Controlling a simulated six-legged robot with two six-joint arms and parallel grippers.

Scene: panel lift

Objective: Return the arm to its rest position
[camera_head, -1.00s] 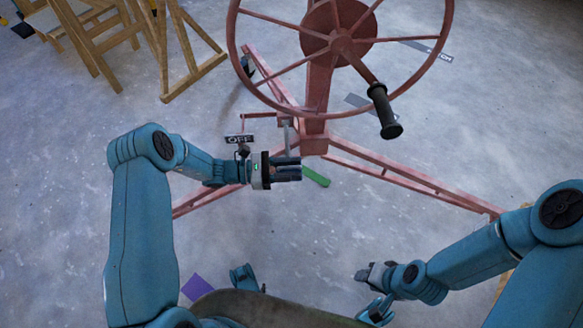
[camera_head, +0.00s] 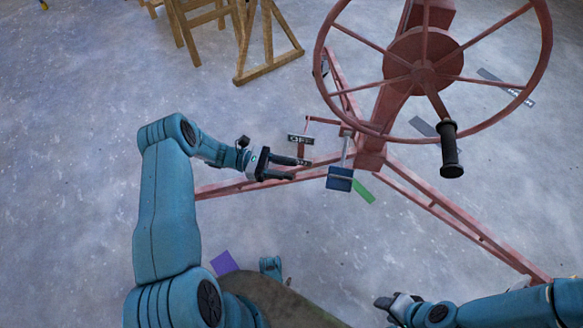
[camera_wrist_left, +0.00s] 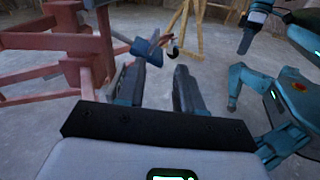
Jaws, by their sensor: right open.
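My left gripper (camera_head: 292,169) is open and empty, with its two dark fingers apart. Its fingers also show apart in the left wrist view (camera_wrist_left: 160,85). It hovers left of a small dark blue block (camera_head: 340,179) on the red stand's lever, with a gap between them. In the left wrist view the block (camera_wrist_left: 145,45) appears beyond the fingertips. My right gripper (camera_head: 385,304) is low at the bottom right, away from the stand; it is open and small in the picture.
A red stand (camera_head: 372,150) carries a large handwheel (camera_head: 423,70) with a black handle (camera_head: 451,155). A wooden frame (camera_head: 268,68) stands at the back. Concrete floor is clear at left.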

